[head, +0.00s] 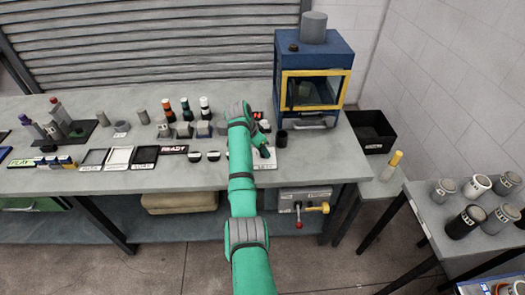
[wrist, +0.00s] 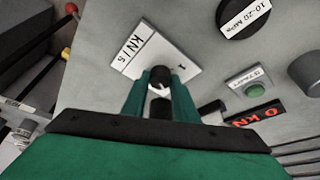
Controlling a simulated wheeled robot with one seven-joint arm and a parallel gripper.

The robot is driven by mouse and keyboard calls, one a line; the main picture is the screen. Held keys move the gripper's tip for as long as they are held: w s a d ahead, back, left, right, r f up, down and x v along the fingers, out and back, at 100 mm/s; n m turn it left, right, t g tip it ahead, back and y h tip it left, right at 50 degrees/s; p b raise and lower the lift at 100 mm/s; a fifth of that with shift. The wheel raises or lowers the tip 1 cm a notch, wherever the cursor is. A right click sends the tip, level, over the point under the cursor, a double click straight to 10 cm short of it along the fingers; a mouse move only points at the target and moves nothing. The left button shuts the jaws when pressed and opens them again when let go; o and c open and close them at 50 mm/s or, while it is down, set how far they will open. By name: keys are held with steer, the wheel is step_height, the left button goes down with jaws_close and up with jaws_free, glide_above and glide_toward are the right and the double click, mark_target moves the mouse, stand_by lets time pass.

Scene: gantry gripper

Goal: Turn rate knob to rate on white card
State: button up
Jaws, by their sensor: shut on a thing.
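The rate knob (wrist: 160,76) is a small dark round knob with a white mark, on a pale plate (wrist: 125,70) lettered KN/S with a figure 1 near the knob. My gripper (wrist: 160,88) is shut on the knob, one green finger on each side. In the head view my gripper (head: 264,152) is down at the plate (head: 262,163) near the bench's front edge, and my fingers hide the knob. I cannot make out the exact setting of the knob. I cannot pick out the white card with the rate for certain in either view.
A green button (wrist: 256,91) and a red 0 KN display (wrist: 255,117) are beside the plate. A blue machine with a yellow-framed door (head: 315,75) stands behind. A READY sign (head: 174,149) and several trays lie left. A black bin (head: 368,130) is right of the bench.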

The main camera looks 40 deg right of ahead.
steer(key=m, duration=0.2)
steer(key=m+g, duration=0.1)
steer(key=m, duration=0.1)
steer(key=m+g, duration=0.1)
steer(key=m, duration=0.1)
steer(key=shift+w+r+y, duration=0.15)
steer(key=shift+w+y, duration=0.15)
steer(key=shift+y, duration=0.1)
steer(key=shift+s+d+m+g, duration=0.15)
steer(key=shift+m+g, duration=0.15)
steer(key=shift+m, duration=0.3)
steer(key=o, duration=1.1)
steer(key=shift+c, duration=0.2)
steer(key=v, duration=1)
steer(key=shift+r, duration=0.3)
